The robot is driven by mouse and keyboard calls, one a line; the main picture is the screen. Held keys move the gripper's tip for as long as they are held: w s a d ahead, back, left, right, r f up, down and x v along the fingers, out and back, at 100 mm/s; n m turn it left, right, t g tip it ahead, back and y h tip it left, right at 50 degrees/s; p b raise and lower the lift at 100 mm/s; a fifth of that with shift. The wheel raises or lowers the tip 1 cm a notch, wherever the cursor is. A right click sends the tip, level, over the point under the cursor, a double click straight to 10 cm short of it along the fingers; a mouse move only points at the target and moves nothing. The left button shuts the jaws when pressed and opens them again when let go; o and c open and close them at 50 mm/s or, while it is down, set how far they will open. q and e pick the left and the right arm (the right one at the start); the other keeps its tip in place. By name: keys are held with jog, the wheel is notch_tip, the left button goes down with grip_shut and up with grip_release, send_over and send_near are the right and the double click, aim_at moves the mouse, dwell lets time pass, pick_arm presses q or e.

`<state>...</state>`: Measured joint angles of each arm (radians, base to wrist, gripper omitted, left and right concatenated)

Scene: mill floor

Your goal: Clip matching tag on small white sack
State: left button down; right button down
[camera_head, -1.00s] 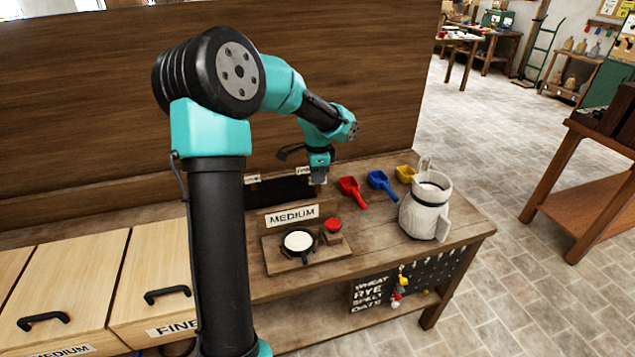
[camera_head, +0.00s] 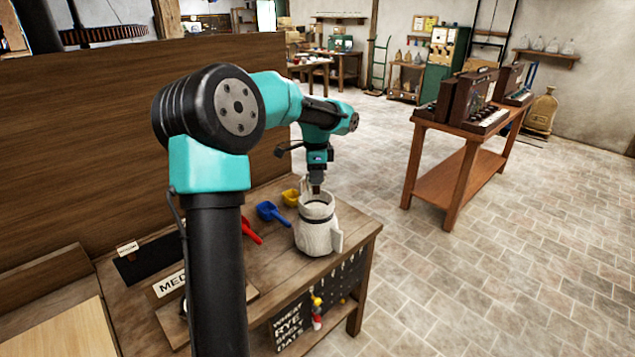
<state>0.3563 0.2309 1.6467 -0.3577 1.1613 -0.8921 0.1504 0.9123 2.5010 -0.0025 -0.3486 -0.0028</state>
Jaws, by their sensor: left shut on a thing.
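The small white sack (camera_head: 318,236) stands upright on the right end of the wooden bench, its mouth open and a dark band around its neck. My left gripper (camera_head: 317,189) points down right at the back of the sack's mouth. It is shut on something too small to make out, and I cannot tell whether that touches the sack. Several small coloured pieces (camera_head: 317,303) hang on the dark board at the bench front, beside a list of grain names. A dark holder (camera_head: 150,262) with a pale label lies behind my left arm. My right gripper is out of view.
A blue scoop (camera_head: 270,211), a yellow scoop (camera_head: 291,197) and a red scoop (camera_head: 251,231) lie left of the sack. Open tiled floor lies right of the bench, before an orange-brown table (camera_head: 462,150).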

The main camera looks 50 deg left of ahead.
aim_at(317, 192)
pick_arm(q)
jog(key=shift+w+d+r, duration=0.1)
jog(key=shift+w+d, duration=0.05)
jog(key=shift+w, duration=0.05)
jog(key=shift+f, duration=0.2)
jog(key=shift+f, duration=2.2)
jog(key=shift+f, duration=0.75)
dwell(0.3)
jog(key=shift+f, duration=0.35)
jog(key=shift+f, duration=0.85)
